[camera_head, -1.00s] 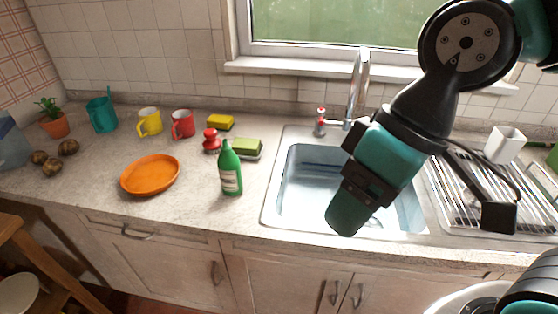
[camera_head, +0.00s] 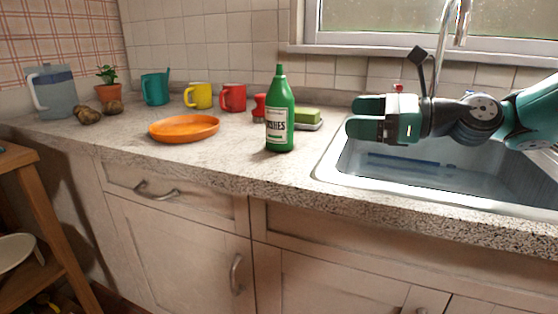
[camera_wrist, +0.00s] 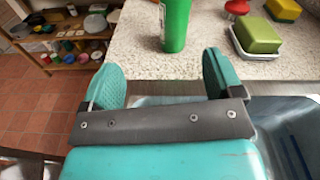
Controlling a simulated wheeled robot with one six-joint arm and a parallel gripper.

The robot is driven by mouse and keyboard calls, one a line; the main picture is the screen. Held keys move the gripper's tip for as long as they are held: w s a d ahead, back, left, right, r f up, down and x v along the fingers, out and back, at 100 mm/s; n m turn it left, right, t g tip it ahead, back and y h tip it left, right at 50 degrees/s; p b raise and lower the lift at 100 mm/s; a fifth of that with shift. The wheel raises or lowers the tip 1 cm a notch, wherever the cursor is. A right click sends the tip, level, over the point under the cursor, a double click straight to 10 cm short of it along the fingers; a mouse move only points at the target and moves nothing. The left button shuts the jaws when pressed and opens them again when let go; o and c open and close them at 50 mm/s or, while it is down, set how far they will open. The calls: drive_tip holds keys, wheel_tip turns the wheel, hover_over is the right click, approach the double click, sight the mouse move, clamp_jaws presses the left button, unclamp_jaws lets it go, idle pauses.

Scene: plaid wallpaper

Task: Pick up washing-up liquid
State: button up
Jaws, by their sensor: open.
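The washing-up liquid (camera_head: 280,115) is a green bottle with a pointed cap and a white label. It stands upright on the counter, left of the sink. My gripper (camera_head: 350,116) is over the sink, to the right of the bottle and apart from it, with its fingers pointing left. In the wrist view my gripper (camera_wrist: 160,75) has its two teal fingers spread with nothing between them. The lower part of the bottle (camera_wrist: 174,25) shows there beyond the fingers; its top is cut off by the frame.
A green sponge on a dish (camera_head: 307,117) and a red object (camera_head: 259,106) stand behind the bottle. An orange plate (camera_head: 184,128) lies to its left. Red (camera_head: 233,97) and yellow (camera_head: 198,96) mugs stand further back. The sink (camera_head: 335,167) is at right. The counter before the bottle is clear.

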sight(280, 112)
drive_tip(key=w+a+p, duration=0.1)
drive_tip(key=p, duration=0.4)
drive_tip(key=w+a+m+p, duration=0.1)
drive_tip(key=p, duration=0.4)
drive_tip(key=w+a+m+p, duration=0.1)
drive_tip(key=p, duration=0.3)
drive_tip(key=shift+f+t+y+p, duration=0.3)
drive_tip(key=shift+y+p, duration=0.1)
drive_tip(key=x, duration=0.2)
drive_tip(key=p+x, duration=0.1)
drive_tip(key=x, duration=0.1)
drive_tip(key=f+p+x, duration=0.1)
drive_tip(key=x, duration=0.2)
drive_tip(key=shift+w+p+x, duration=0.15)
drive_tip(key=shift+p+x, duration=0.15)
drive_tip(key=shift+x, duration=1.15)
drive_tip(key=shift+w+p+x, duration=0.15)
drive_tip(key=shift+p+x, duration=0.15)
drive_tip(key=shift+x, duration=1.2)
drive_tip(key=shift+d, duration=0.15)
drive_tip(key=c, duration=1)
drive_tip(key=shift+c, duration=0.7)
